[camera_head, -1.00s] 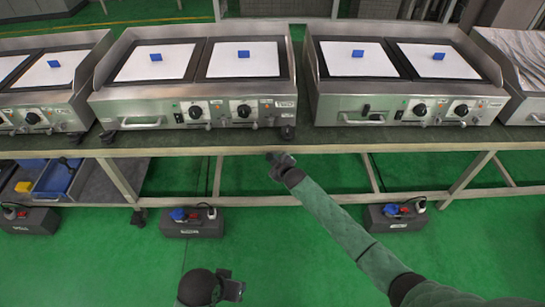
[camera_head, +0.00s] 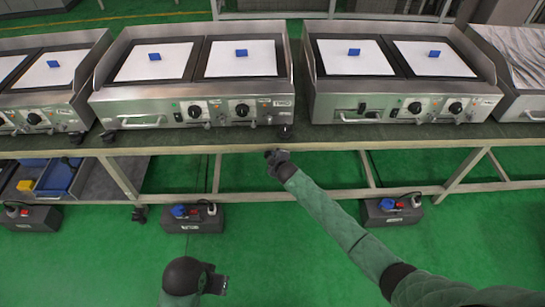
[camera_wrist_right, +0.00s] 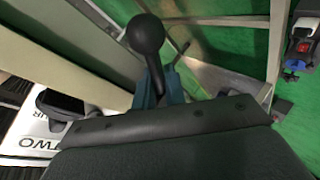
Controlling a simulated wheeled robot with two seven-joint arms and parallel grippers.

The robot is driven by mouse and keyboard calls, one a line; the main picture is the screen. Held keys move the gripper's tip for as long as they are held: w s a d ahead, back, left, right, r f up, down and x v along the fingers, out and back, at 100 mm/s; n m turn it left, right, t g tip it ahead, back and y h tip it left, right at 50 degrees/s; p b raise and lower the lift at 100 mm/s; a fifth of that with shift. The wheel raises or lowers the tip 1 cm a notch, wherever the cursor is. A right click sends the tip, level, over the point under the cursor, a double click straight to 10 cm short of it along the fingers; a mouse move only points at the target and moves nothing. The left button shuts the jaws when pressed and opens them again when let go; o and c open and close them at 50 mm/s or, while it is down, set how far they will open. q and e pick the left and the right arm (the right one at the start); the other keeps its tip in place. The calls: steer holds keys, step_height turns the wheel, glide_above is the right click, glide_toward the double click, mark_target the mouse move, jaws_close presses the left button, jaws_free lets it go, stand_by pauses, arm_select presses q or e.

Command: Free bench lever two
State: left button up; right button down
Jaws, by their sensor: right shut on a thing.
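The bench lever, with a round black knob (camera_wrist_right: 147,36) on a thin dark shaft, shows in the right wrist view just below the pale bench edge. My right gripper (camera_wrist_right: 163,88) is shut on the lever's shaft below the knob. In the head view my right gripper (camera_head: 278,157) is at the front edge of the bench (camera_head: 240,149), below the middle griddle; the lever is too small to make out there. My left gripper (camera_head: 217,283) is low over the floor, away from the bench.
Steel griddles, including a middle one (camera_head: 150,108) and a right one (camera_head: 335,104), stand on the bench with white sheets and blue blocks. Dark boxes with plugs (camera_head: 190,223) (camera_head: 392,216) sit on the green floor below. Blue bins (camera_head: 58,176) are at left.

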steer(key=c, duration=1.5)
jaws_free()
steer(key=shift+c, duration=0.2)
